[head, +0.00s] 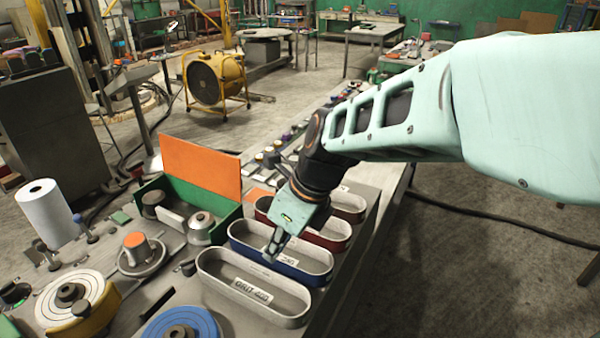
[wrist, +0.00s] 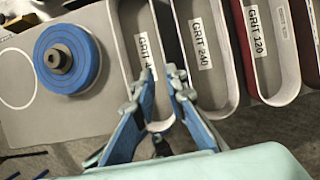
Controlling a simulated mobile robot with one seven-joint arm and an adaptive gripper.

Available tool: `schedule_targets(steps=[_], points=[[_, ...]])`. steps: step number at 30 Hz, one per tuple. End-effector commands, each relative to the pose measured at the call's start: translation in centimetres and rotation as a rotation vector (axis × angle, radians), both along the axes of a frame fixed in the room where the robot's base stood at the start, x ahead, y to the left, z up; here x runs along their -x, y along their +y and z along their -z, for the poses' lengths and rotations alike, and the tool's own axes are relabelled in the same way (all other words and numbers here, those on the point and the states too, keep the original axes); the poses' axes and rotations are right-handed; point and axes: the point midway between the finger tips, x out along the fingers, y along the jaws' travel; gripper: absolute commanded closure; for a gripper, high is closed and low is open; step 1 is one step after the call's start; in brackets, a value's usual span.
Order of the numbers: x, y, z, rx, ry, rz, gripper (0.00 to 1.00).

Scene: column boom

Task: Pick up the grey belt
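The grey belt (head: 208,263) is an upright oval loop labelled GRIT 400, nearest in the row on the bench in the head view. In the wrist view the grey belt (wrist: 122,45) has its label partly hidden by a finger.
The blue belt, labelled GRIT 240, stands close beside the grey one. A red belt (head: 338,244) and a brown belt (head: 350,201) stand beyond. A blue disc (wrist: 88,58), a yellow-rimmed disc (head: 82,318) and a green box (head: 216,207) with an orange lid crowd the left side.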

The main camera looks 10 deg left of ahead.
Motion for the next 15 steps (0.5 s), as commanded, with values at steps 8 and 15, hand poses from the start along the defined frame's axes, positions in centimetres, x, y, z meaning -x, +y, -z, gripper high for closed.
schedule_targets(steps=[8,15], points=[[-0.5,1.0,0.7,-0.008,-0.016,0.014,0.88],[-0.8,2.0,3.6,-0.007,-0.015,0.013,0.88]])
